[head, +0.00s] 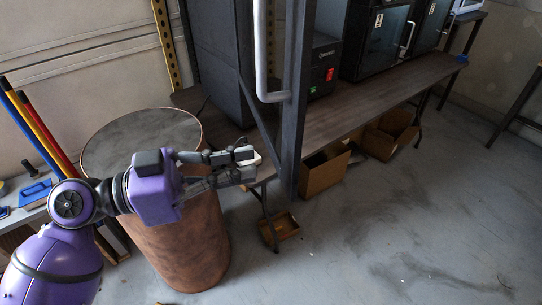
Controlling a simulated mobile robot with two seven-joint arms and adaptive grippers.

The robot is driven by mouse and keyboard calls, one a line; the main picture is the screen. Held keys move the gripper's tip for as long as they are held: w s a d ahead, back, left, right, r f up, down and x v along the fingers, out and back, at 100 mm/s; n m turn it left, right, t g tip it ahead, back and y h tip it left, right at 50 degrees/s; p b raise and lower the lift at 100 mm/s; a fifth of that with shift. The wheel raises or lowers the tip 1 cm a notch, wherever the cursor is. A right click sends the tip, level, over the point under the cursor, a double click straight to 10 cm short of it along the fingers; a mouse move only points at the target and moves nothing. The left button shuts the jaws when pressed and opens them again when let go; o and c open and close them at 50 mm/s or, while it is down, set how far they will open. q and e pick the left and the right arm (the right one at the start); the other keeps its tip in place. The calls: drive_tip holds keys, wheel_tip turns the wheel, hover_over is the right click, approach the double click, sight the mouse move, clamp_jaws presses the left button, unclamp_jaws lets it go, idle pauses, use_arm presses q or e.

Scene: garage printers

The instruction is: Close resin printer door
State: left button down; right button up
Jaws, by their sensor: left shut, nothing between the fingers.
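The resin printer (212,60) is a tall dark cabinet at the left end of the long brown table. Its dark-framed door (293,110) stands open, swung out toward me over the table's front edge. A long pale handle (262,60) runs down the door. My left gripper (250,165) reaches in from the left with its fingers together and empty. Its tips are by the lower part of the door, left of the door's outer upright; I cannot tell whether they touch it. My right gripper is not in view.
A rusty drum (185,250) stands below my left arm. A box with a red switch (322,68) and more dark printers (378,38) stand along the table (360,98). Cardboard boxes (325,172) lie underneath. The floor (400,220) at right is mostly clear.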

sight(289, 160)
use_arm(q)
drive_tip(key=p+x, duration=0.1)
drive_tip(key=x, duration=0.3)
drive_tip(key=shift+d+r, duration=0.1)
drive_tip(key=shift+r, duration=0.1)
drive_tip(key=shift+w+d+f, duration=0.15)
drive_tip(key=shift+d, duration=0.3)
drive_tip(key=shift+w+d+p, duration=0.1)
drive_tip(key=shift+d+p, duration=0.05)
drive_tip(key=shift+p, duration=0.15)
